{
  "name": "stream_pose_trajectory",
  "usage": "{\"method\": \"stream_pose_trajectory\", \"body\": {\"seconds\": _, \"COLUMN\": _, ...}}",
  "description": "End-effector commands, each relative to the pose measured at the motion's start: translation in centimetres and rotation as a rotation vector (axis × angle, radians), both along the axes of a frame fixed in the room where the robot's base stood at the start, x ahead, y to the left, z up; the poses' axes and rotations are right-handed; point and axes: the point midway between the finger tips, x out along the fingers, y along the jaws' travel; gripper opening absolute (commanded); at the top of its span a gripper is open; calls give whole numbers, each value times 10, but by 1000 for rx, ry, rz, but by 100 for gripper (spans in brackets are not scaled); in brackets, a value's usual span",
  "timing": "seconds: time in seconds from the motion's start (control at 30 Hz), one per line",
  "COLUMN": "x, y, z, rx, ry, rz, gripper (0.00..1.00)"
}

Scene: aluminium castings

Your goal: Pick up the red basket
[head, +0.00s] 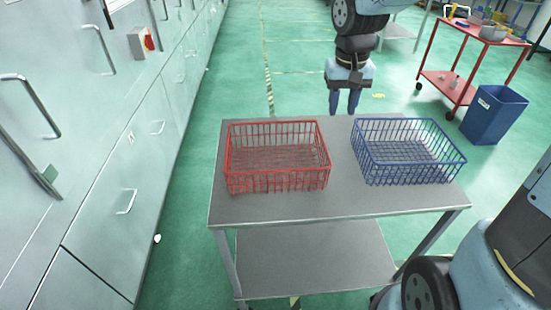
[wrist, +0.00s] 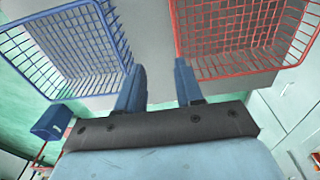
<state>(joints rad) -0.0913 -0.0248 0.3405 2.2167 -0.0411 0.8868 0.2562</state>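The red wire basket (head: 278,180) stands upright on the left part of a grey table (head: 345,203), and it looks empty. It also shows at the upper right of the wrist view (wrist: 240,73). My gripper (head: 343,110) points down near the table's far edge, behind and to the right of the red basket. In the wrist view its two blue fingers (wrist: 160,80) are apart with nothing between them. They appear beside the red basket's near corner in that view; contact is not clear. The red basket's rim is fully visible in the head view.
A blue wire basket (head: 415,175) stands on the table's right part, with bare tabletop between the baskets. Grey cabinets (head: 95,150) with handles line the left. A blue bin (head: 493,115) and a red cart (head: 462,85) stand at right on green floor.

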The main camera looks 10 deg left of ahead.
Motion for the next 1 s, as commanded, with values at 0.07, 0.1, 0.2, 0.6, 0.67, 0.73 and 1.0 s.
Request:
{"method": "stream_pose_trajectory", "body": {"seconds": 0.07, "x": 6, "y": 15, "z": -13, "rx": 3, "ry": 30, "rz": 15, "gripper": 36}}
{"method": "stream_pose_trajectory", "body": {"seconds": 0.1, "x": 7, "y": 21, "z": -18, "rx": 4, "ry": 41, "rz": 21, "gripper": 36}}
{"method": "stream_pose_trajectory", "body": {"seconds": 0.2, "x": 11, "y": 31, "z": -26, "rx": 7, "ry": 61, "rz": 28, "gripper": 36}}
{"method": "stream_pose_trajectory", "body": {"seconds": 0.6, "x": 12, "y": 38, "z": -73, "rx": 8, "ry": 78, "rz": 35, "gripper": 36}}
{"method": "stream_pose_trajectory", "body": {"seconds": 0.67, "x": 12, "y": 37, "z": -83, "rx": 8, "ry": 78, "rz": 35, "gripper": 36}}
{"method": "stream_pose_trajectory", "body": {"seconds": 0.73, "x": 12, "y": 37, "z": -94, "rx": 9, "ry": 77, "rz": 34, "gripper": 36}}
{"method": "stream_pose_trajectory", "body": {"seconds": 1.0, "x": 12, "y": 37, "z": -118, "rx": 9, "ry": 74, "rz": 33, "gripper": 36}}
